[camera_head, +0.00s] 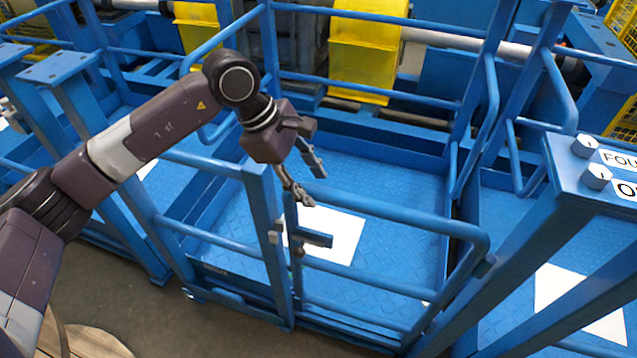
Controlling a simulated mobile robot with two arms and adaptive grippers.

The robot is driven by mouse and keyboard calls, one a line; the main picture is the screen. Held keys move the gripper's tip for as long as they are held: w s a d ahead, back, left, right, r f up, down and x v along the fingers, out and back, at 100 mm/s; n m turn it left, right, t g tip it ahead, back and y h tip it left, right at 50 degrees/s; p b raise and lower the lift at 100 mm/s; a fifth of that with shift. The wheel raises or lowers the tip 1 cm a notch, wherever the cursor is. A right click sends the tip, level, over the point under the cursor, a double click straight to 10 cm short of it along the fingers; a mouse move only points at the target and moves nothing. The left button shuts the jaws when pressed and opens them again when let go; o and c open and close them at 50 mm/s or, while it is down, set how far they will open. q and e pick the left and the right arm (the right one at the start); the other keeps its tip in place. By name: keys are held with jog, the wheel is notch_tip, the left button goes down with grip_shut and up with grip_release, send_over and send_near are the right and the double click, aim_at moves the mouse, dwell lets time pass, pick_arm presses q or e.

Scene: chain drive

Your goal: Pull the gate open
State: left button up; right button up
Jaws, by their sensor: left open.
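The gate (392,213) is a blue tubular frame with rounded corners and several horizontal rails. It stands across the front of the blue railed platform, between a post on the left and a post near the control panel, and looks closed. My right gripper is not in view.
Blue railings enclose the platform floor (395,262), where a white sheet (335,236) lies. A control panel (600,180) with knobs and labels stands at the right. Yellow guards (366,50) and a shaft are at the back. Brown ground shows in front.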

pick_arm(q)
jog(key=shift+d+f, duration=0.95)
jog(key=shift+f, duration=0.05)
jog(key=shift+a+f, duration=0.1)
jog(key=shift+a, duration=0.05)
jog(key=shift+w, duration=0.1)
grip_shut()
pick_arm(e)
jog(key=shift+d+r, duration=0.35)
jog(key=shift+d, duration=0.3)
